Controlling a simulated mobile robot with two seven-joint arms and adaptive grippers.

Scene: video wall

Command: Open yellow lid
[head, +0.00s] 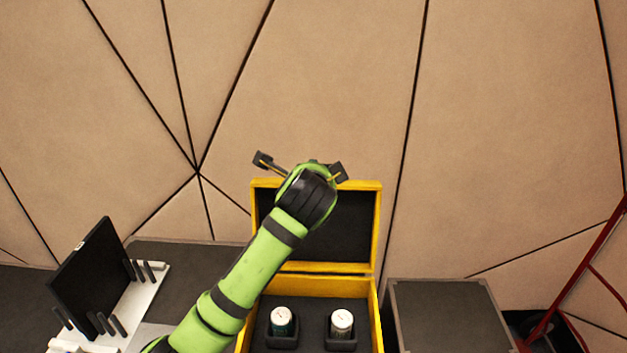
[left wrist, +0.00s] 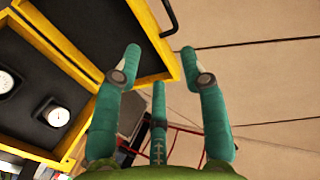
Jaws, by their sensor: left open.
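The yellow lid (head: 352,225), with a dark inner face, stands upright at the back of the yellow case (head: 376,318) in the head view. The case is open, and two round gauge-topped canisters (head: 281,321) (head: 341,324) sit in its dark lining. My left gripper (head: 300,166) is open at the lid's top edge, and my forearm hides the lid's left part. In the left wrist view my spread fingers (left wrist: 160,66) are empty beside the lid's yellow rim (left wrist: 160,42). Contact with the lid cannot be told. My right gripper is out of view.
A dark panel (head: 88,268) stands on a white rack at the left. A dark grey box (head: 448,315) is right of the case. A red tubular frame (head: 588,265) is at the far right. A beige panelled wall (head: 500,130) rises behind everything.

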